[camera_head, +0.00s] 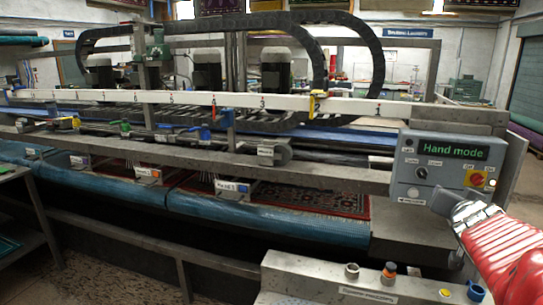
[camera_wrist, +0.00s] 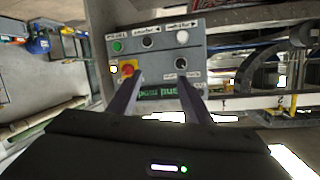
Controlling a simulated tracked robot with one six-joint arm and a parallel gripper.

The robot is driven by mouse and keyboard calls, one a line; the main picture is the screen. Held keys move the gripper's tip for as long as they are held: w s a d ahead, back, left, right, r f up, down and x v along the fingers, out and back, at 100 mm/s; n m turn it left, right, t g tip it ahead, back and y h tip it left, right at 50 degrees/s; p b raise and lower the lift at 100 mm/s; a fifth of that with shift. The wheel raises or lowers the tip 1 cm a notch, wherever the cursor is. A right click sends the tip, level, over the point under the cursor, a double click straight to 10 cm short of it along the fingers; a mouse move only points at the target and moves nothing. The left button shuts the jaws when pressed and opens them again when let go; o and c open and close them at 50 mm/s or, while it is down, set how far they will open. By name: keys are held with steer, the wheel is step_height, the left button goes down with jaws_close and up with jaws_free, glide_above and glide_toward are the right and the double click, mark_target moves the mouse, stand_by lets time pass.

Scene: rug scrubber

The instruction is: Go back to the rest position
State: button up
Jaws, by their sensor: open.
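My gripper (camera_wrist: 160,82) is open, with its two dark fingers apart and nothing between them. In the wrist view the fingers point at a grey control panel (camera_wrist: 157,52), which appears upside down. The same panel (camera_head: 410,165) stands at the right in the head view, with a green "Hand mode" display (camera_head: 450,148). My gripper's grey end (camera_head: 444,201) is at its lower right, just below the red knob on yellow (camera_head: 476,179). I cannot tell whether the fingers touch the panel.
A long rug-washing machine with a white rail (camera_head: 160,97) fills the middle. A patterned rug (camera_head: 320,197) lies in it behind blue netting (camera_head: 270,220). A front console (camera_head: 320,275) with several buttons stands below. A dark shelf (camera_head: 38,215) is at the left.

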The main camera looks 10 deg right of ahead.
steer(key=s+a+f+n+g+y, duration=0.2)
steer(key=s+a+f, duration=0.3)
steer(key=a, duration=0.8)
steer(key=s+a+f+n+g+y, duration=0.2)
steer(key=s+a+f+n+y, duration=0.2)
steer(key=a, duration=0.9)
steer(key=s+a+f+n+g+y, duration=0.2)
steer(key=s+a+f, duration=0.4)
steer(key=a, duration=0.7)
steer(key=n+y, duration=0.1)
steer(key=n, duration=0.1)
steer(key=shift+a+f+n, duration=0.25)
steer(key=shift+f+n, duration=0.05)
